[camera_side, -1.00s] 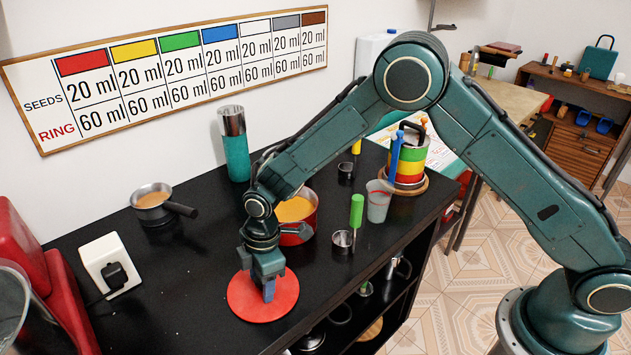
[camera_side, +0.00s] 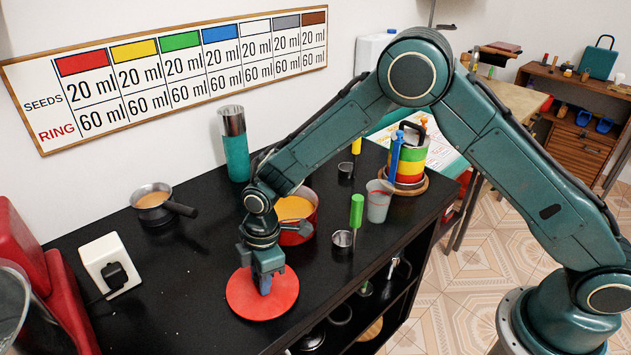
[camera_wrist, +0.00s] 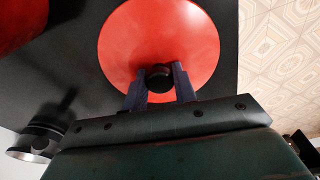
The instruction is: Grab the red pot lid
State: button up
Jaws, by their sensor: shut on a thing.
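The red pot lid (camera_side: 262,300) is a flat round disc at the front of the black counter. It also shows in the wrist view (camera_wrist: 125,45), with a dark knob (camera_wrist: 159,78) at its middle. My gripper (camera_side: 265,285) points down at the centre of the lid. In the wrist view its two fingers (camera_wrist: 159,82) stand on either side of the knob, shut on it. The lid lies flat; I cannot tell whether it is clear of the counter. The red pot (camera_side: 299,217) with orange contents stands just behind my gripper.
A small saucepan (camera_side: 153,204) stands at the left, a steel and teal cylinder (camera_side: 234,143) at the back. A white socket box (camera_side: 110,263) is at the left front.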

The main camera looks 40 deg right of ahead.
notch_tip(320, 180, up, 19)
jog(key=shift+r, duration=0.15)
dwell(0.5)
jog(key=shift+w+d, duration=0.1)
dwell(0.4)
